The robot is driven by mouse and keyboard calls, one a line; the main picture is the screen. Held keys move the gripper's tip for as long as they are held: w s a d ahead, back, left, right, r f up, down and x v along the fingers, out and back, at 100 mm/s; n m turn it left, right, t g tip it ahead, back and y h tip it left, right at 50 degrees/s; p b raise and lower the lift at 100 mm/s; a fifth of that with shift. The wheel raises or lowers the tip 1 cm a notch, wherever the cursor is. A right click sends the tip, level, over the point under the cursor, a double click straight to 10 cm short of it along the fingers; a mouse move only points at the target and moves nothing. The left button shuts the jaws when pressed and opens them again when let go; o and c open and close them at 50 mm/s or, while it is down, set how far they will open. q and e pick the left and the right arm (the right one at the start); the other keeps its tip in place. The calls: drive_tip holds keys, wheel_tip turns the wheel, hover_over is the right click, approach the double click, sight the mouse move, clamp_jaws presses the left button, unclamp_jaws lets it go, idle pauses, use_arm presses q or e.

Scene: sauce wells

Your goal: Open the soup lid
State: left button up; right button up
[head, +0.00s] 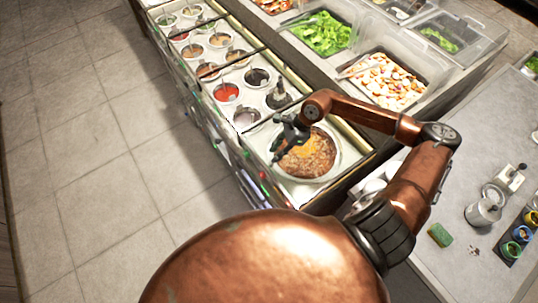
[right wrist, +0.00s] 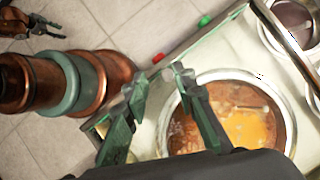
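The soup pot (head: 308,168) is a round well near the front right of the counter, with brown and orange soup (head: 304,158) inside. The soup also shows in the right wrist view (right wrist: 240,128), inside a pale round rim. I cannot tell whether a clear lid covers it. My right gripper (head: 284,140) is over the pot's left edge. In the right wrist view its two greenish fingers (right wrist: 158,82) are apart, with nothing visibly held between them. A dark gripper, seemingly my left one (right wrist: 45,27), shows small at the top left, far from the pot.
Several small sauce wells (head: 226,92) line the counter to the upper left of the pot. Bins of green leaves (head: 324,34) and chopped food (head: 382,80) lie behind. A grey worktop (head: 450,200) with a sponge (head: 440,235) and jars is at right. The tiled floor (head: 100,150) at left is clear.

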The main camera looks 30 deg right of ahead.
drive_tip(key=shift+h, duration=0.5)
drive_tip(key=f, duration=0.5)
drive_tip(key=f+p, duration=0.1)
drive_tip(key=f, duration=0.1)
drive_tip(key=shift+w+a+f, duration=0.3)
drive_tip(key=shift+w+a, duration=0.05)
drive_tip(key=shift+w, duration=0.05)
drive_tip(key=shift+c, duration=0.6)
clamp_jaws()
